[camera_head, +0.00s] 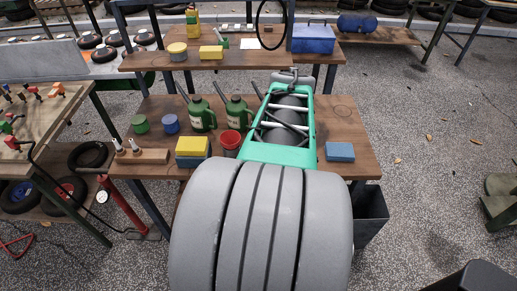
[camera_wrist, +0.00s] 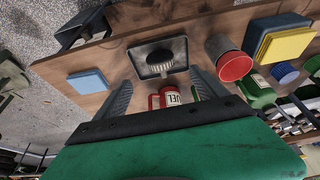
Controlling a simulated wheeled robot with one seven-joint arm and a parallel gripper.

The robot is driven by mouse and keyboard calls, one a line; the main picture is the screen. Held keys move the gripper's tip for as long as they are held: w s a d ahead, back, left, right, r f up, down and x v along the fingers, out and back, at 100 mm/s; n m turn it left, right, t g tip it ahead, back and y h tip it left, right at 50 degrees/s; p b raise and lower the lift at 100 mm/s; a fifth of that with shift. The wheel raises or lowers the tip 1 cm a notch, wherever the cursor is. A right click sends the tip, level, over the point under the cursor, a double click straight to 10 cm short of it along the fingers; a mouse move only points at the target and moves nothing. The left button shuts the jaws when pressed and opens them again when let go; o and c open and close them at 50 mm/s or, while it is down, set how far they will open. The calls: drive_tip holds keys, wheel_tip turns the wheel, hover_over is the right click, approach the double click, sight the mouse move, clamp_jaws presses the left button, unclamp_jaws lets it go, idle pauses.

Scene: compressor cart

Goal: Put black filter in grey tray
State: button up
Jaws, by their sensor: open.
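In the wrist view, the black filter (camera_wrist: 160,64), a dark ribbed round piece, lies inside the rim of the square grey tray (camera_wrist: 182,46) on the wooden bench. My gripper (camera_wrist: 161,79) is open, with its two grey fingers spread apart and nothing held between them. The fingers appear to either side of the tray's near edge in that picture, and the filter is apart from both. In the head view my own arm covers the tray and filter.
A blue block (camera_head: 340,152) lies to the right. A red fuel container (camera_wrist: 167,98) shows between my fingers. A black bin (camera_head: 371,213) stands below the bench.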

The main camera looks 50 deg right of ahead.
drive_tip(key=w+a+n+y, duration=0.1)
drive_tip(key=w+a+n, duration=0.1)
drive_tip(key=w+a, duration=0.35)
drive_tip(key=w+a+n, duration=0.2)
drive_tip(key=a, duration=0.6)
drive_tip(key=a+n+y, duration=0.2)
drive_tip(key=a+n, duration=0.4)
drive_tip(key=a, duration=1.2)
drive_tip(key=shift+s+a+r, duration=0.15)
drive_tip(key=shift+s, duration=0.15)
